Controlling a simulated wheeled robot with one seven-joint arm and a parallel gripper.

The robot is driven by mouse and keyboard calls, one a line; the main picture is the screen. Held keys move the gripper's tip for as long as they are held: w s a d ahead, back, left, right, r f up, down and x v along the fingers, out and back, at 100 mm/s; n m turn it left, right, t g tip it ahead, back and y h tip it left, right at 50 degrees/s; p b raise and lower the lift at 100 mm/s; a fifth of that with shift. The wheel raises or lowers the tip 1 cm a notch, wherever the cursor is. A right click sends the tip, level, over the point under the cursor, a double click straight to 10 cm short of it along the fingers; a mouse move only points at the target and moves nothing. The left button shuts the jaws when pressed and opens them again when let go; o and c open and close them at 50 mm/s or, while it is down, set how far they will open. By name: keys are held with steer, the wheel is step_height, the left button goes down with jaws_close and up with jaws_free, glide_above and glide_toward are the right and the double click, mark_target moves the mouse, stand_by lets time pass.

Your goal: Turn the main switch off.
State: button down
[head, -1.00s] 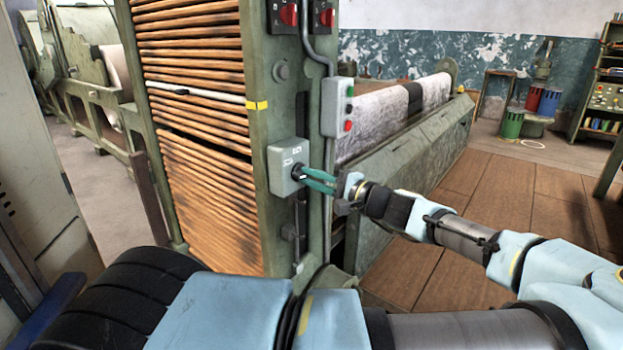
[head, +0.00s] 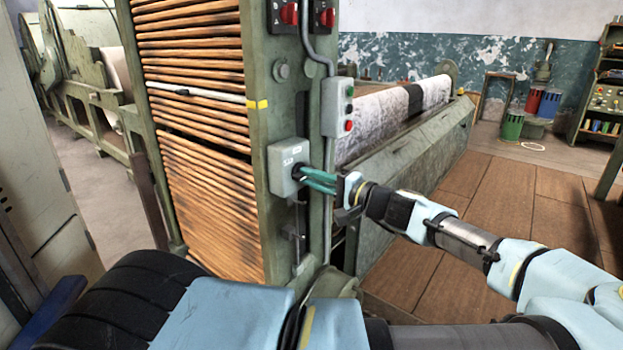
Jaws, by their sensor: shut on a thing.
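A grey switch box (head: 286,158) is mounted on the green machine post, with a small black knob (head: 298,172) on its face. My gripper (head: 304,177) reaches in from the right. Its green fingers are shut on the knob and partly hide it. Small markings on the box face are too small to read, so I cannot tell which position the knob points to.
A push-button box (head: 337,107) sits above my gripper on the same post. Red rotary switches (head: 289,14) are higher up. A grey conduit (head: 329,150) runs down the post beside the fingers. Open wooden floor (head: 520,200) lies to the right.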

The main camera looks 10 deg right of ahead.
steer(key=c, duration=0.9)
jaws_free()
steer(key=shift+o, duration=0.2)
steer(key=b+v, duration=0.1)
steer(key=v, duration=0.9)
steer(key=shift+s+d, duration=0.3)
